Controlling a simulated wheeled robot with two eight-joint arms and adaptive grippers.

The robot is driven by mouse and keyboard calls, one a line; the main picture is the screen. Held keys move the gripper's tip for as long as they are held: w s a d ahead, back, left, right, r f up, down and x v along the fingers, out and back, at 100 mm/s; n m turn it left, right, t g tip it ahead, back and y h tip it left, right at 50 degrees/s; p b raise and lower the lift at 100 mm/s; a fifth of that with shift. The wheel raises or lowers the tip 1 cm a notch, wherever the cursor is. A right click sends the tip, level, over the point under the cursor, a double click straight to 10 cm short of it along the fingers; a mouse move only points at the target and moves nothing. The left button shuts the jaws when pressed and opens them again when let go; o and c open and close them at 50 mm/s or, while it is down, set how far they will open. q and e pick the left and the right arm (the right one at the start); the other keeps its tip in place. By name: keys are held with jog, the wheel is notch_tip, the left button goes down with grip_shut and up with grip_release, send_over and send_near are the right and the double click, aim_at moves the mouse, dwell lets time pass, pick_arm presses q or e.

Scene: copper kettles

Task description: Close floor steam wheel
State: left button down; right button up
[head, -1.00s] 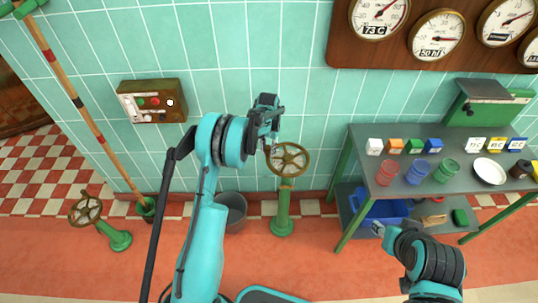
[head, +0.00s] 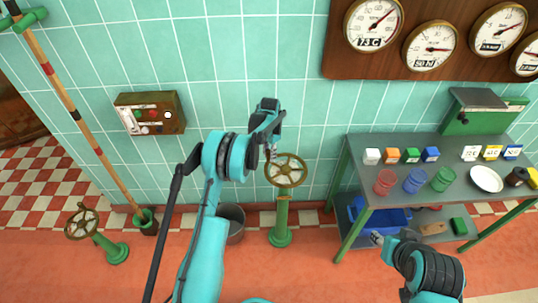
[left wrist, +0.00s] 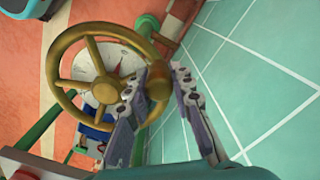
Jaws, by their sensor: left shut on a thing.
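A brass handwheel (head: 286,170) with spokes sits on top of a green floor pedestal (head: 281,222) in front of the tiled wall. My left gripper (head: 269,150) is at the wheel's upper left rim. In the left wrist view the wheel (left wrist: 66,55) is large, and my left gripper (left wrist: 157,85) has its two fingers on either side of the rim, shut on it. A pale round dial shows behind the spokes in that view. My right gripper (head: 379,239) is low by the table's front; its fingers are too small to read.
A second wheel on a green pedestal (head: 82,222) leans at the far left. A grey bucket (head: 234,222) stands left of the pedestal. A metal table (head: 408,187) with cups and small boxes is on the right. A switch box (head: 150,114) and gauges (head: 373,22) are on the wall.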

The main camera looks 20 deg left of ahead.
pick_arm(q)
jog(key=shift+w, duration=0.1)
jog(key=c, duration=1.3)
grip_release()
notch_tip(320, 180, up, 12)
